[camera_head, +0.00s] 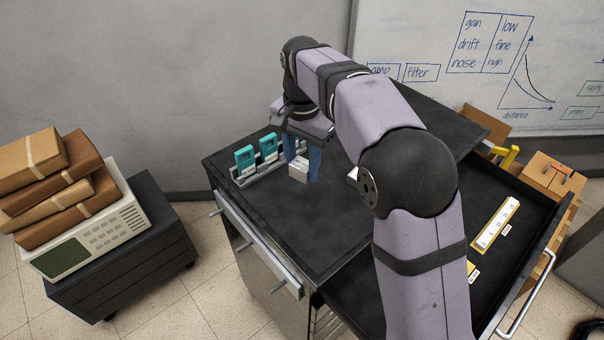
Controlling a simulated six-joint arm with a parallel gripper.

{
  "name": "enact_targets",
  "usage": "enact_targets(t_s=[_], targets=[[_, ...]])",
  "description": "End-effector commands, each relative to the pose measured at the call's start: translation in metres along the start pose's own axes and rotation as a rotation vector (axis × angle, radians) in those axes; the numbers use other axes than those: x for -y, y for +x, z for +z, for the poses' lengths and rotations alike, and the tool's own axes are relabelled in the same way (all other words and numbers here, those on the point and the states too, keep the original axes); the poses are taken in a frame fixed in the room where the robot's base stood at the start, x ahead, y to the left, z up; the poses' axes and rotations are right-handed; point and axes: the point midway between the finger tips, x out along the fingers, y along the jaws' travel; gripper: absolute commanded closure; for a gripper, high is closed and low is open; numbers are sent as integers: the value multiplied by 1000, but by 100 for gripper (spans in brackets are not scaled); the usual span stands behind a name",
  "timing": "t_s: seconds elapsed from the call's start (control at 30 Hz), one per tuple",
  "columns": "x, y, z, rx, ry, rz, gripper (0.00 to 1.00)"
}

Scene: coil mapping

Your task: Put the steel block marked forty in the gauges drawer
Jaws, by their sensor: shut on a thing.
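My gripper (303,155) points down over the black cabinet top, its blue fingers shut on a small pale steel block (299,171). The block hangs above the surface, but how high is hard to tell. Its marking is too small to read. At the right, an open drawer (543,228) has a dark inside and a metal bar handle at its front. In it lies a long white strip with a yellow edge and small marks (497,222), beside small labels I cannot read. My arm hides the drawer's left part.
Two teal devices (257,151) stand in a grey rack at the cabinet top's back left. A pale object (353,174) is partly hidden behind my arm. Left, a dark low cabinet (150,225) bears an instrument under stacked brown parcels. Cardboard boxes (548,176) stand beyond the drawer. The front cabinet top is clear.

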Motion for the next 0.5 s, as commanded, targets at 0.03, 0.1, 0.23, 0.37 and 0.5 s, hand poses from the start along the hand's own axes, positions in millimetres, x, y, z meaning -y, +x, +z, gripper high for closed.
enact_targets(t_s=[0.03, 0.1, 0.23, 0.37, 0.5], targets=[[0, -2, 0, -1, 0, -1, 88], [0, -3, 0, 0, 0, -1, 88], [-2, -3, -2, 0, 5, 0, 88], [-10, -2, -14, 0, 35, 0, 88], [-32, -1, -41, -1, 109, 0, 88]])
